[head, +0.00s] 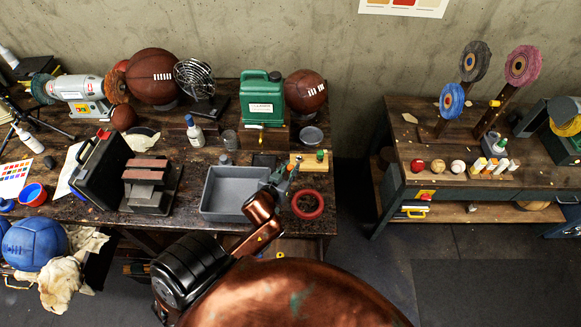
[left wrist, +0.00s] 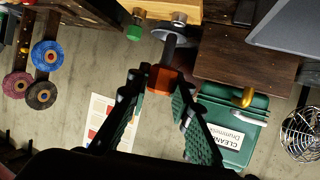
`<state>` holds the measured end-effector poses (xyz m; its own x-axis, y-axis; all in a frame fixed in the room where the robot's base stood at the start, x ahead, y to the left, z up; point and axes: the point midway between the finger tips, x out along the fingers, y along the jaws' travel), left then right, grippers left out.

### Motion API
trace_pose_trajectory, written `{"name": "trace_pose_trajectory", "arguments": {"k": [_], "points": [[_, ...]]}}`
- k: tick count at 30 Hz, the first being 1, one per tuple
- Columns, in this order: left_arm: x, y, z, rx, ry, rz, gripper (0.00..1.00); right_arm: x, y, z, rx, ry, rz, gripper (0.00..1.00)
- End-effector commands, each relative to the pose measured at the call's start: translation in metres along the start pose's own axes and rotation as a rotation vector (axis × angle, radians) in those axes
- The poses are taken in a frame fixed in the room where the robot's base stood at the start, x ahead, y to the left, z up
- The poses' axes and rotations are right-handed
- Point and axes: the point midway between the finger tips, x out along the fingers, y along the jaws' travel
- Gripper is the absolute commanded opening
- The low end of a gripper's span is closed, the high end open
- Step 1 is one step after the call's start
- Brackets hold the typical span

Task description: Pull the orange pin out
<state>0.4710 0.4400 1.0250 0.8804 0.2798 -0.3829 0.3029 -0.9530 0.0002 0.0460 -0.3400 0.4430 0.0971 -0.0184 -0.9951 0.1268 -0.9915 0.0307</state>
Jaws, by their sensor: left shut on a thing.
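The orange pin (left wrist: 163,80) is between the fingertips of my left gripper (left wrist: 160,84) in the left wrist view, and the gripper is shut on its orange head. Its grey shaft (left wrist: 169,48) points toward a light wooden block (left wrist: 185,8) with grey fittings. I cannot tell whether the shaft's tip is inside the block or clear of it. A green-headed pin (left wrist: 134,33) stands in the same block. In the head view my left gripper (head: 288,172) is small and partly hidden above the block (head: 314,166); the green pin (head: 320,155) shows beside it. My right gripper is not in view.
A grey tray (head: 222,193) is left of the block and a red ring (head: 308,204) is in front. A second bench (head: 440,178) is at the right.

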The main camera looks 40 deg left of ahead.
Motion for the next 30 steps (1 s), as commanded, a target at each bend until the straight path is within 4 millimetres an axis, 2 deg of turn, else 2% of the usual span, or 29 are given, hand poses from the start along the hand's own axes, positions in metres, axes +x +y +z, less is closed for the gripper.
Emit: {"name": "trace_pose_trajectory", "arguments": {"k": [21, 30], "points": [[0.009, 0.0, 0.022, 0.001, 0.0, 0.0, 0.0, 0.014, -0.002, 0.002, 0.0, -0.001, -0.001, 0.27], [0.01, 0.0, 0.024, 0.001, 0.001, 0.0, 0.0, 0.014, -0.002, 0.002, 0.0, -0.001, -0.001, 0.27]]}}
